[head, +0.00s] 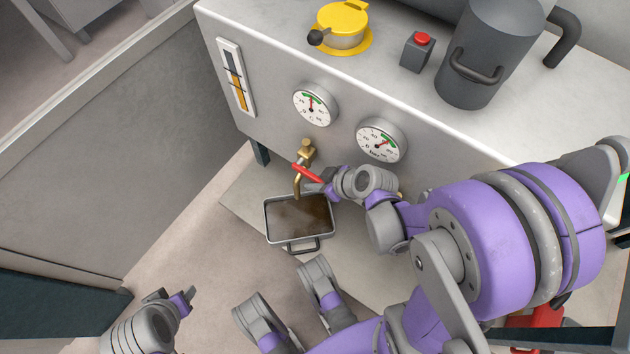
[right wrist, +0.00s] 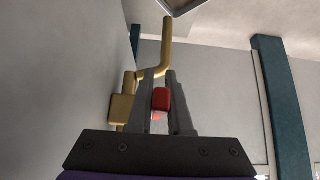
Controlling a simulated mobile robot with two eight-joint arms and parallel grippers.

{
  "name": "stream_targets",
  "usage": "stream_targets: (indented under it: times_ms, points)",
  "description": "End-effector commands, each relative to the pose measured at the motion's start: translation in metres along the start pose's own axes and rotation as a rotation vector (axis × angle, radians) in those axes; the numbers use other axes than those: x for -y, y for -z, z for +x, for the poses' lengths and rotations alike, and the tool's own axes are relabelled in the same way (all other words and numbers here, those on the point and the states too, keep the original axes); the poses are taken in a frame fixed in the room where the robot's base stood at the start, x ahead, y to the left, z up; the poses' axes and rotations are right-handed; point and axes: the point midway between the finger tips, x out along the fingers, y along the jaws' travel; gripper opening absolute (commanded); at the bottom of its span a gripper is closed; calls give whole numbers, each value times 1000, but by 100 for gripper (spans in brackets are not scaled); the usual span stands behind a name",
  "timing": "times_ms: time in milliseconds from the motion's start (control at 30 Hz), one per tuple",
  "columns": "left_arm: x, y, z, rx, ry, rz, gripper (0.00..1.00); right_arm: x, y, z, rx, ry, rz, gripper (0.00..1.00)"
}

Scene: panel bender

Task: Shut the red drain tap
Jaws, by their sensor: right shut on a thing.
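The drain tap (head: 305,150) is a brass fitting low on the front of the grey machine, with its spout bent down. Its red lever (head: 307,174) slants down to the right across the spout. My right gripper (head: 326,187) is shut on the red lever near its lower right end. In the right wrist view the red lever (right wrist: 161,98) shows end-on between the two fingers, with the brass body (right wrist: 122,108) beside them. My left gripper (head: 180,297) is at the lower left, away from the tap; its finger gap is unclear.
A metal pan (head: 268,232) with brown liquid stands on the floor below the spout. Two dials (head: 315,104) and a level gauge (head: 235,76) are on the machine's front. A yellow cap (head: 342,24), red button box (head: 418,51) and grey canister (head: 480,60) are on top.

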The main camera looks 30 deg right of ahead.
Motion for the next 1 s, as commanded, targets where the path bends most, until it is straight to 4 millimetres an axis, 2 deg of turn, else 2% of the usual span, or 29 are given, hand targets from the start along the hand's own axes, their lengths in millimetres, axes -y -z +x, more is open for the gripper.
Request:
stream_targets:
  times_ms: [333,367,500,533,833,1000]
  points:
    - [0,0,0,0,0,0,50,0,0,1,-1,2,0,0]
    - [0,0,0,0,0,0,50,0,-1,1,0,2,0,19]
    - [0,0,0,0,0,0,50,0,0,0,0,2,0,44]
    - [0,0,0,0,0,0,50,0,0,0,0,2,0,48]
    - [0,0,-1,0,0,0,50,0,0,-1,-1,1,1,48]
    - [0,2,-11,-2,0,0,50,0,1,-22,0,0,2,48]
